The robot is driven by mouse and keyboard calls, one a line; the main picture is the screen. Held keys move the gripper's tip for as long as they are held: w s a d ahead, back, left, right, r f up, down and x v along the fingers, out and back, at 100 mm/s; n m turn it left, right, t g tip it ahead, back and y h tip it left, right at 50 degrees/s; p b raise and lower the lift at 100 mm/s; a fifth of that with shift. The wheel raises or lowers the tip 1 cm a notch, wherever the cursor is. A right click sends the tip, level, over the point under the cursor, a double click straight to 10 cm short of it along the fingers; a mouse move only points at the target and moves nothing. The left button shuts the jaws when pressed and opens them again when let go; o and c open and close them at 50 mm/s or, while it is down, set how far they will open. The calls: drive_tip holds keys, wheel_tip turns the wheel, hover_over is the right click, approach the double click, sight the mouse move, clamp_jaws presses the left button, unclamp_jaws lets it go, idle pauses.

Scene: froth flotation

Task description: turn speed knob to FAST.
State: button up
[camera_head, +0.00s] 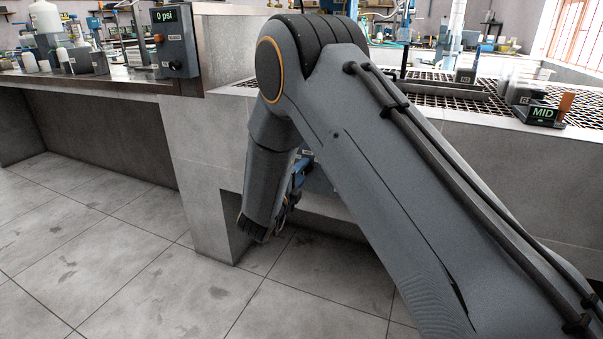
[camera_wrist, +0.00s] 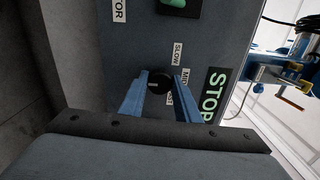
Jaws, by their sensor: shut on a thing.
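In the wrist view, the black round speed knob (camera_wrist: 159,82) sits on a dark grey panel (camera_wrist: 130,60). A small light mark shows on the knob's face. Labels SLOW (camera_wrist: 178,54) and MID (camera_wrist: 185,76) are beside it. A third label (camera_wrist: 170,99), ending in "ST", is partly covered by the right finger. My gripper (camera_wrist: 157,86) has its two blue fingers on either side of the knob and is shut on it.
A STOP label (camera_wrist: 213,95) is on the panel right of the knob. In the head view, a box reading MID (camera_head: 542,114) with an orange handle stands on the right ledge. A 0 psi box (camera_head: 175,42) stands on the left bench. Floor at left is clear.

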idle(0.4)
drive_tip(key=o, duration=1)
drive_tip(key=shift+o, duration=0.2)
drive_tip(key=v, duration=0.7)
drive_tip(key=shift+s+p, duration=0.35)
drive_tip(key=shift+s, duration=0.05)
drive_tip(key=shift+a+r, duration=0.1)
drive_tip(key=shift+a, duration=0.05)
